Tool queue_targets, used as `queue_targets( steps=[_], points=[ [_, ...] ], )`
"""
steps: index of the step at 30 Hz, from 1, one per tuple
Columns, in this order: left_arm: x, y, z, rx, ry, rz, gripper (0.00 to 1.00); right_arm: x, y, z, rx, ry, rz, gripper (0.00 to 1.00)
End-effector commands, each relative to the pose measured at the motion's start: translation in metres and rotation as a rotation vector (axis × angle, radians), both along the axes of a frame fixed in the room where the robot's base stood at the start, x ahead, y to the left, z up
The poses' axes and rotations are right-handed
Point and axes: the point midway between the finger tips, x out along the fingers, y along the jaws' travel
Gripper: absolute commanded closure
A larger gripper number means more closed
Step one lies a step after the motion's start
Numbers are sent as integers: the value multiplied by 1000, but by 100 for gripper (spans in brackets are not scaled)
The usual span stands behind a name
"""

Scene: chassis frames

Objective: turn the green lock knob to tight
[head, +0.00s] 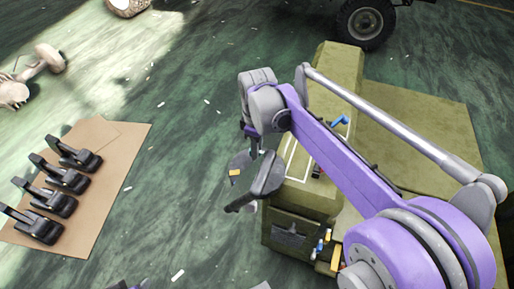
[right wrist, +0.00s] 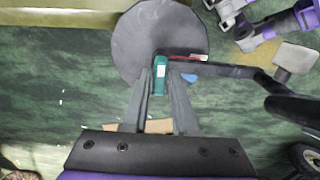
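The green lock knob (right wrist: 160,78) shows in the right wrist view as a small upright teal-green piece with a pale mark, in front of a round grey disc (right wrist: 140,40). My right gripper (right wrist: 160,86) has one finger on each side of the knob with no clear gap, and appears shut on it. In the head view the right gripper (head: 255,187) hangs beside the olive chassis block, and I cannot make out the knob there. Only a dark sliver at the bottom edge of the head view may be my left gripper; its state cannot be told.
A dark bar (right wrist: 225,70) runs right of the knob. At left, several black clamp-like parts lie on a brown board (head: 105,185). Green floor lies clear between.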

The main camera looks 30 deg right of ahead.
Motion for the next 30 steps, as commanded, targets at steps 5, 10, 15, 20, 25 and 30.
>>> queue_targets(
  steps=[5, 10, 15, 20, 25, 30],
  points=[
    [0, 0, 0, 0, 0, 0, 50, 0, 0, 0, 0, 0, 0, 100],
    [0, 0, 0, 0, 0, 0, 50, 0, 0, 0, 0, 0, 0, 100],
    [0, 0, 0, 0, 0, 0, 50, 0, 0, 0, 0, 0, -9, 100],
    [0, 0, 2, 0, -1, 0, 50, 0, 0, 1, 0, 0, -54, 100],
    [1, 0, 6, 0, -2, 0, 50, 0, 0, 1, 1, 1, -153, 100],
    [1, 0, 11, 0, -3, 0, 50, 0, 0, 1, 1, 0, -298, 100]
  ],
)
